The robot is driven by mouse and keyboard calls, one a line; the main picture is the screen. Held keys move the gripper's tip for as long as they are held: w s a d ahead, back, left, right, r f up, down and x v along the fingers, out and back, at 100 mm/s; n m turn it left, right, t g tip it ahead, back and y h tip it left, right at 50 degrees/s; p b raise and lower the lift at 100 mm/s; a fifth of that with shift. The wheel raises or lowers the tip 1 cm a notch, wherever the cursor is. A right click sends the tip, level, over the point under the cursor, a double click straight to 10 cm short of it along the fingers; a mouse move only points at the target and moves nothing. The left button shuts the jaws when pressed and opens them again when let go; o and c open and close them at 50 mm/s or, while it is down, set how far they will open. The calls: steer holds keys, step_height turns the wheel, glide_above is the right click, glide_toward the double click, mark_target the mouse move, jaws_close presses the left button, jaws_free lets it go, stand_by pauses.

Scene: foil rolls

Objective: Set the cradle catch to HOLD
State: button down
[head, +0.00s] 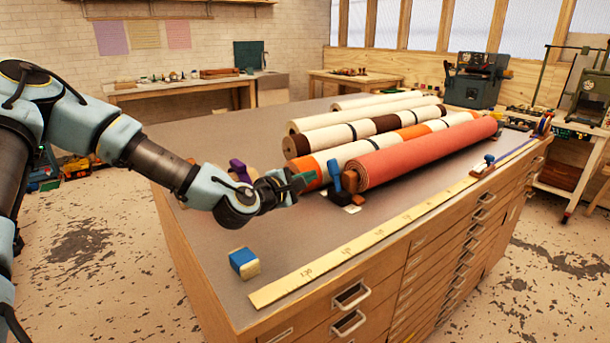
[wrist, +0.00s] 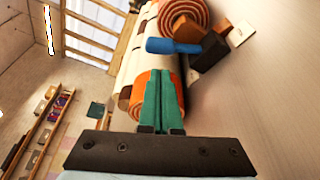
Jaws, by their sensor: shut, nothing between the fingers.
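The cradle catch appears to be the blue lever (head: 335,175) on a dark block (head: 350,182) at the near end of the red roll (head: 425,152). In the head view the lever stands roughly upright, leaning slightly left. In the wrist view the blue lever (wrist: 173,46) and its dark block (wrist: 210,52) lie beyond my fingertips. My gripper (head: 308,179) is shut and empty, just left of the lever in the head view. Its teal fingers (wrist: 160,78) show pressed together in the wrist view, apparently apart from the lever. I can read no HOLD marking.
Several striped and cream rolls (head: 365,117) lie behind the red roll. A pale card (head: 352,209) lies beside the catch. A blue-and-wood block (head: 244,262) and a long yellow ruler (head: 350,248) lie toward the cabinet's front edge. The grey top between them and my gripper is clear.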

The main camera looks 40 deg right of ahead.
mark_target(331, 172)
steer(key=p+x, duration=0.1)
steer(key=x, duration=0.5)
steer(key=shift+p, duration=0.35)
steer(key=shift+s+a+r+m+b, duration=0.1)
steer(key=shift+s+m+b, duration=0.3)
steer(key=shift+b, duration=0.45)
steer(key=s+m+b, duration=0.1)
steer(key=m+b, duration=0.1)
steer(key=b, duration=0.1)
steer(key=s+m+t+h+b, duration=0.1)
steer(key=m+b, duration=0.1)
steer(key=b, duration=0.1)
steer(key=shift+r, duration=0.2)
steer(key=s+m+b, duration=0.1)
steer(key=b, duration=0.1)
steer(key=m+h+b, duration=0.1)
steer(key=m+b, duration=0.1)
steer(key=s+m+h+b, duration=0.1)
steer(key=m+b, duration=0.1)
steer(key=b, duration=0.1)
steer(key=shift+s+a+r, duration=0.1)
steer(key=shift+s+r, duration=0.2)
steer(key=shift+s, duration=0.05)
steer(key=shift+s, duration=0.15)
step_height(331, 172, up, 10)
steer(key=shift+b, duration=0.3)
steer(key=shift+r, duration=0.15)
